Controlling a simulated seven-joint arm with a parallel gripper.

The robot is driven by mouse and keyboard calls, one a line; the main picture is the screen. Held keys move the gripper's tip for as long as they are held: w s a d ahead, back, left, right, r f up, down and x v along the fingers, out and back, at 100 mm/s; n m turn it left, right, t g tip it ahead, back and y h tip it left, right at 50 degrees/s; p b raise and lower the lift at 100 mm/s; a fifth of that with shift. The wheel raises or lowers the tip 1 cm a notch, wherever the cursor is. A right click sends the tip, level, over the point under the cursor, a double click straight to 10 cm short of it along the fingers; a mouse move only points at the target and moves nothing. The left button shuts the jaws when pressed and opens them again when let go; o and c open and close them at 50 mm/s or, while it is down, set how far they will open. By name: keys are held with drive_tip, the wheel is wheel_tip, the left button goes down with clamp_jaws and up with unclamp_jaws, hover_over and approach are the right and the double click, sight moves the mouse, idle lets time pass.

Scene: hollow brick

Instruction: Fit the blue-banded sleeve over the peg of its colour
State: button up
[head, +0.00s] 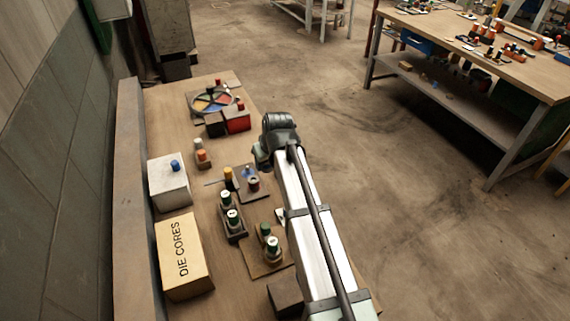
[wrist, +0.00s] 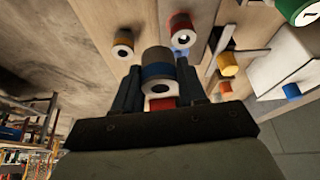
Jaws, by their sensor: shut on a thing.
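The blue-banded sleeve (wrist: 158,72) is a grey tube with a dark blue band, between the two fingers of my gripper (wrist: 160,88) in the wrist view. Its round hole faces the camera. My gripper is shut on it; in the head view my gripper (head: 262,156) hides the sleeve. A blue peg (head: 175,165) stands upright on a white block (head: 169,186) at the left of the bench. My gripper is to the right of that peg and apart from it. The blue peg also shows at the right of the wrist view (wrist: 291,90).
A yellow peg (head: 228,173), a red-banded sleeve (head: 253,184) and an orange peg (head: 201,155) stand nearby. Green-topped parts (head: 232,216) and a die cores box (head: 183,256) are nearer. A red block (head: 237,120) and coloured wheel (head: 212,99) are farther back.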

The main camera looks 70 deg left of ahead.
drive_tip(key=s+a, duration=0.4)
drive_tip(key=a, duration=0.1)
drive_tip(key=m, duration=0.1)
hover_over(247, 167)
drive_tip(key=shift+a+r, duration=0.15)
drive_tip(key=shift+r, duration=0.15)
drive_tip(key=shift+f, duration=2.5)
drive_tip(key=shift+f, duration=2.15)
drive_tip(key=o, duration=1.2)
drive_tip(key=shift+r, duration=0.1)
drive_tip(key=v, duration=1.3)
drive_tip(key=shift+s+r, duration=0.15)
drive_tip(key=shift+r, duration=0.15)
